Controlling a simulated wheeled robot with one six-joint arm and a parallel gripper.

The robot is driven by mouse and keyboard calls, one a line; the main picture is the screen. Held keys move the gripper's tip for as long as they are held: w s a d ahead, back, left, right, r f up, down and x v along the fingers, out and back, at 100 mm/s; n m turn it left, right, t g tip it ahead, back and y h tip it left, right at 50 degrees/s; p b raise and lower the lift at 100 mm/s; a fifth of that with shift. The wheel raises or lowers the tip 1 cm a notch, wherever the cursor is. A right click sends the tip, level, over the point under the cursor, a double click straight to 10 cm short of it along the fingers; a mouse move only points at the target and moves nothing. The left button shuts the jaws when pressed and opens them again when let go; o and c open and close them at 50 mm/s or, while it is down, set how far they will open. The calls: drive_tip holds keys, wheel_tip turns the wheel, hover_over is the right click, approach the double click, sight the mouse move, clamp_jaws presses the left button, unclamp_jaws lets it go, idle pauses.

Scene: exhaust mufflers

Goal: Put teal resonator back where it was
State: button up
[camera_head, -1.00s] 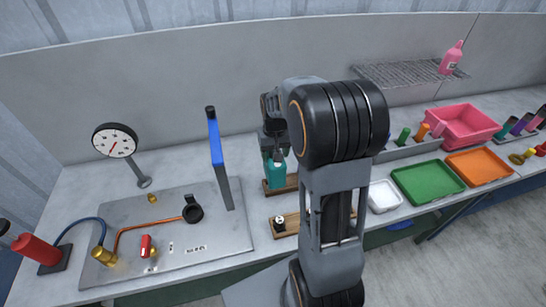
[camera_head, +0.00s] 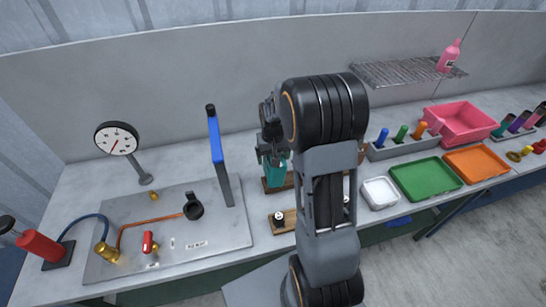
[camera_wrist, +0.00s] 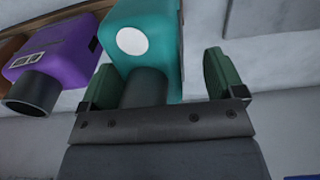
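The teal resonator (camera_head: 275,173) stands at the left end of the rear wooden rack (camera_head: 288,184), left of my arm. In the wrist view the teal resonator (camera_wrist: 150,35) shows a white round spot and a dark neck pointing towards my gripper. My gripper (camera_wrist: 160,85) is open, its green finger pads on either side of the dark neck with a gap on the right. Whether a pad touches the neck cannot be told. In the head view my gripper (camera_head: 268,150) is just above the resonator and partly hides it.
A purple resonator (camera_wrist: 60,50) stands close beside the teal one. A front wooden rack (camera_head: 290,220) holds small dark fittings. A blue upright post (camera_head: 216,140) and metal plate (camera_head: 170,235) are on the left. White (camera_head: 380,192) and green (camera_head: 425,178) trays are on the right.

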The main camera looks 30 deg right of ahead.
drive_tip(key=shift+o, duration=0.8)
drive_tip(key=shift+w+a+f, duration=0.15)
drive_tip(key=shift+w+f, duration=0.1)
drive_tip(key=shift+f, duration=0.4)
drive_tip(key=shift+s+r, duration=0.25)
drive_tip(key=shift+w+r, duration=0.1)
drive_tip(key=shift+w, duration=0.05)
wheel_tip(320, 180, up, 11)
drive_tip(key=shift+r+b, duration=0.2)
drive_tip(key=shift+b, duration=0.4)
drive_tip(key=s+a+r+n+t, duration=0.1)
drive_tip(key=s+a, duration=0.3)
drive_tip(key=s, duration=0.4)
drive_tip(key=s+a+r+n+t, duration=0.1)
drive_tip(key=s+a+r+t, duration=0.1)
drive_tip(key=s+a, duration=0.3)
drive_tip(key=s+t, duration=0.1)
drive_tip(key=s, duration=0.2)
drive_tip(key=shift+t, duration=0.3)
drive_tip(key=shift+s+r, duration=0.1)
